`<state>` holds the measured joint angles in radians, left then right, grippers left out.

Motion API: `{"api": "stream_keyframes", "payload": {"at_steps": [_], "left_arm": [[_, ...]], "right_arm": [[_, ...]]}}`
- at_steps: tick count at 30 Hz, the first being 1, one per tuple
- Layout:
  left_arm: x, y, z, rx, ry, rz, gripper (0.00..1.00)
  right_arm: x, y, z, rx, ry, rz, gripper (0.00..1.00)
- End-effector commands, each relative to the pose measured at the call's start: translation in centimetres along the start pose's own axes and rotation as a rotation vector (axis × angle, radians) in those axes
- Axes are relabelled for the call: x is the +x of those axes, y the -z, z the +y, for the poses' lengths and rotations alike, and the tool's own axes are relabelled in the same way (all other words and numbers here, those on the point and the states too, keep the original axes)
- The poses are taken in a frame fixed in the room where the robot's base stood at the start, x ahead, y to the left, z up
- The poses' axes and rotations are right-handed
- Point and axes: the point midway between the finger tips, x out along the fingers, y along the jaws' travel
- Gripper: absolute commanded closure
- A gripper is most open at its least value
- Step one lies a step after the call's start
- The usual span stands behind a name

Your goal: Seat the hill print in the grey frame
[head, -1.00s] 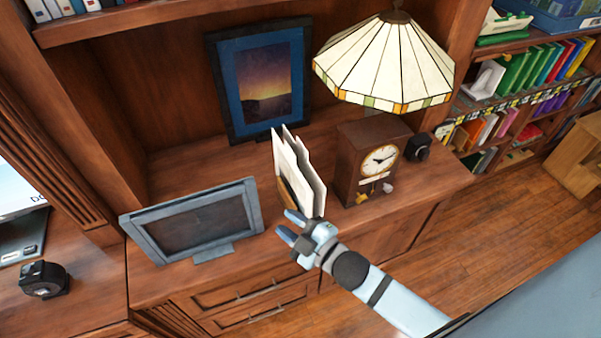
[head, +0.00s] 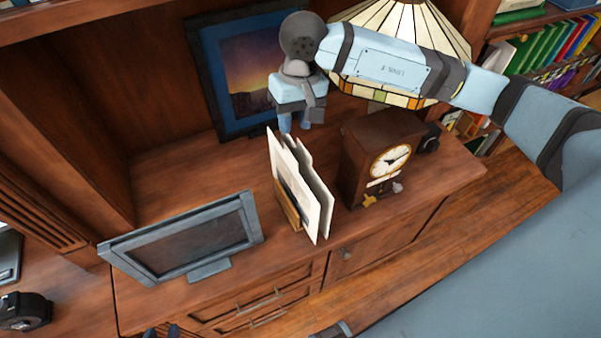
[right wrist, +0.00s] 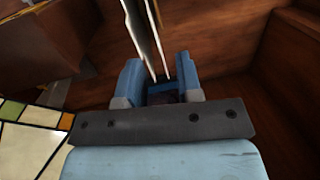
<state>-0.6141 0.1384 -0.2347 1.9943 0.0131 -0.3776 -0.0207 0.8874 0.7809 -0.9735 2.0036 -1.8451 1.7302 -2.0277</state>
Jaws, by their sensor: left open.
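The grey frame (head: 193,237) stands on the cabinet top at the left, tilted back on a foot, with a dark, empty-looking face. White sheets (head: 306,195) stand upright in a small wooden rack (head: 289,208) to its right; their faces are turned away, so I cannot tell which is the hill print. My right gripper (head: 294,125) points down just behind the sheets' upper edges. In the right wrist view its fingers (right wrist: 158,75) are apart, with the sheet edges (right wrist: 148,40) showing between and beyond them. My left gripper (head: 162,331) barely shows at the bottom edge, open.
A blue-matted dark frame (head: 215,70) with a sunset picture leans at the back. A wooden clock (head: 380,160) stands right of the rack, under a stained-glass lamp (head: 440,35). Cabinet top behind the grey frame is clear.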

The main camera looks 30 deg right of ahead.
Motion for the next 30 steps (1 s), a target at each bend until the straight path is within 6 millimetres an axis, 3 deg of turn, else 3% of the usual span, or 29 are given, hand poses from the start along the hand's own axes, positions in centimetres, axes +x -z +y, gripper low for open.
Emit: {"api": "stream_keyframes", "payload": {"at_steps": [3,6,18,26,30], "left_arm": [[0.1,-0.1,0.0,0.001,0.000,0.000,0.57],[0.0,0.1,0.0,0.001,0.000,0.000,0.57],[-0.8,1.1,0.0,0.002,0.000,-0.002,0.57],[-1.2,1.7,-0.1,0.003,0.003,-0.002,0.57],[-1.9,2.6,-0.4,0.005,0.010,0.000,0.57]], "right_arm": [[-1.4,1.1,2.1,-0.051,-0.114,0.054,0.67],[-1.3,1.4,2.8,-0.064,-0.146,0.064,0.67],[5.6,1.9,3.7,-0.063,-0.144,0.062,0.67],[7.5,2.0,4.0,-0.062,-0.142,0.061,0.67],[9.6,2.1,4.4,-0.061,-0.142,0.059,0.67]]}}
